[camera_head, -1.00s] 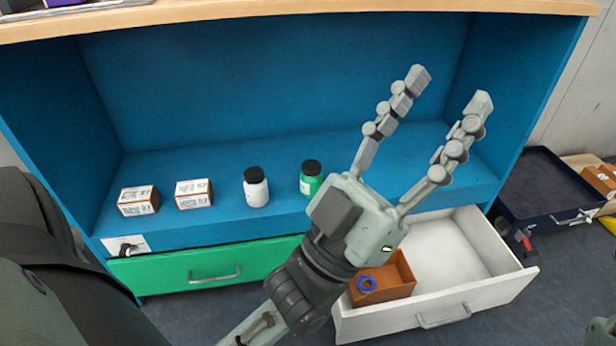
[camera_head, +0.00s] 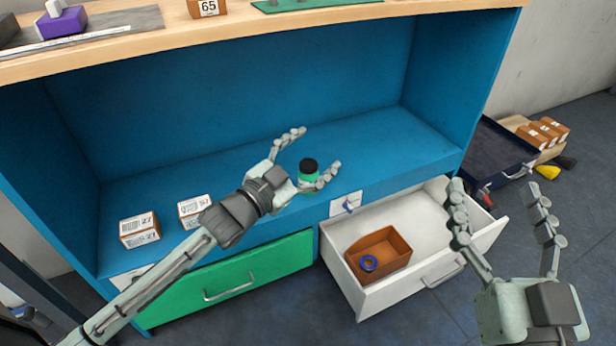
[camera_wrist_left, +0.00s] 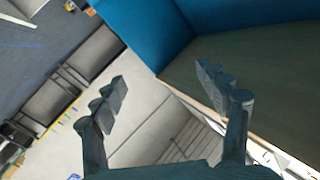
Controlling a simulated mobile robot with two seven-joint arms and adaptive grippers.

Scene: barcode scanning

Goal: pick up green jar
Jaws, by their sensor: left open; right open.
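The green jar (camera_head: 307,177) with a black lid stands upright on the blue shelf in the head view. My left gripper (camera_head: 317,150) is open, with the jar between its spread fingers in the picture; one finger overlaps the jar's lower right side. I cannot tell whether it touches the jar. The left wrist view shows the open left gripper (camera_wrist_left: 178,82) with no jar visible between its fingers. My right gripper (camera_head: 500,190) is open and empty at the right, in front of the white drawer.
Two labelled boxes (camera_head: 139,230) (camera_head: 193,210) stand on the shelf at left. A green drawer (camera_head: 260,272) is shut below. An open white drawer (camera_head: 430,206) holds a brown bin (camera_head: 385,250) with a blue ring (camera_head: 369,263). The shelf's right side is clear.

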